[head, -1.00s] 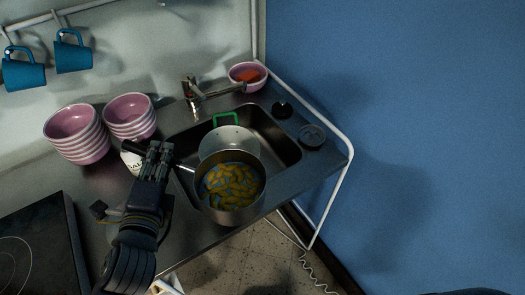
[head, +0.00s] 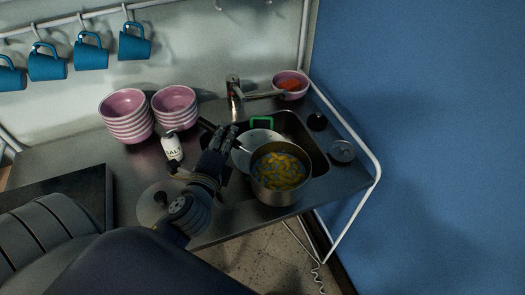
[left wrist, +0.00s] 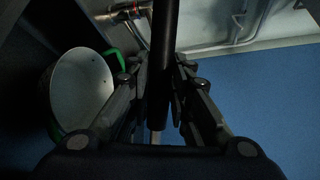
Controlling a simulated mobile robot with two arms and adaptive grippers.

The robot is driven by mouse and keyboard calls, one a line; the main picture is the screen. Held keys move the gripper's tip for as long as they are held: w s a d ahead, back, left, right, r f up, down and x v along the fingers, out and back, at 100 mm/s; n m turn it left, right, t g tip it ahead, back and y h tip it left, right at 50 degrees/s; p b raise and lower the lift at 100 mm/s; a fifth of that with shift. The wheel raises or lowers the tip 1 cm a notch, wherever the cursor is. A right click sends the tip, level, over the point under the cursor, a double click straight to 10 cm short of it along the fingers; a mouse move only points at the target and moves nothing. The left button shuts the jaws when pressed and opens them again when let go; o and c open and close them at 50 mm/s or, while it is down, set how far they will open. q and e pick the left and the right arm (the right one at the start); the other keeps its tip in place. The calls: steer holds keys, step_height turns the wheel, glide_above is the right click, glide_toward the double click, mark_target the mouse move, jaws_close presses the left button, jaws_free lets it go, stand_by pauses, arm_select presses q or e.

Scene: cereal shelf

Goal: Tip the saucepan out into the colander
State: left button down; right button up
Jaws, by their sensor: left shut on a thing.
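The saucepan (head: 279,193) is metal and holds yellow pasta pieces (head: 281,170) in liquid. It is upright, over the front edge of the sink, in front of the colander. My left gripper (head: 222,140) is shut on its dark handle, which also shows between the fingers in the left wrist view (left wrist: 163,70). The colander (head: 252,139) is pale with green handles and sits in the sink; the pan hides part of it. In the left wrist view the colander (left wrist: 82,88) is left of the gripper. My right gripper is not in view.
A tap (head: 236,92) stands behind the sink (head: 310,150). Stacked pink bowls (head: 125,118) and a salt container (head: 172,148) are to the left. A lid (head: 152,203) lies on the counter's front left.

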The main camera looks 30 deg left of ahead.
arm_select(q)
steer(key=s+a+n+g+y, duration=0.1)
steer(key=s+a+n+y, duration=0.1)
steer(key=a, duration=0.8)
steer(key=s+a+n+g+y, duration=0.2)
steer(key=s+a+n+y, duration=0.1)
steer(key=a, duration=0.8)
steer(key=shift+s+a+f+y+p, duration=0.3)
steer(key=shift+s+y+p, duration=0.25)
steer(key=shift+s, duration=0.3)
steer(key=shift+d+r, duration=0.1)
steer(key=shift+r, duration=0.05)
steer(key=r+p, duration=0.1)
steer(key=w+d+r+m+p, duration=0.1)
steer(key=p, duration=0.2)
steer(key=shift+w+d+r+m+g+p, duration=0.25)
steer(key=shift+w+r+m+g+p, duration=0.05)
steer(key=shift+w+r+m, duration=0.1)
steer(key=shift+w+d+f, duration=0.15)
steer(key=shift+w+d, duration=0.05)
steer(key=shift+w, duration=0.1)
steer(key=shift+w+d+m+p, duration=0.5)
steer(key=shift+w+m, duration=0.05)
steer(key=shift+m, duration=0.15)
steer(key=shift+w+d+g, duration=0.1)
steer(key=shift+w+g, duration=0.05)
steer(key=shift+g, duration=0.15)
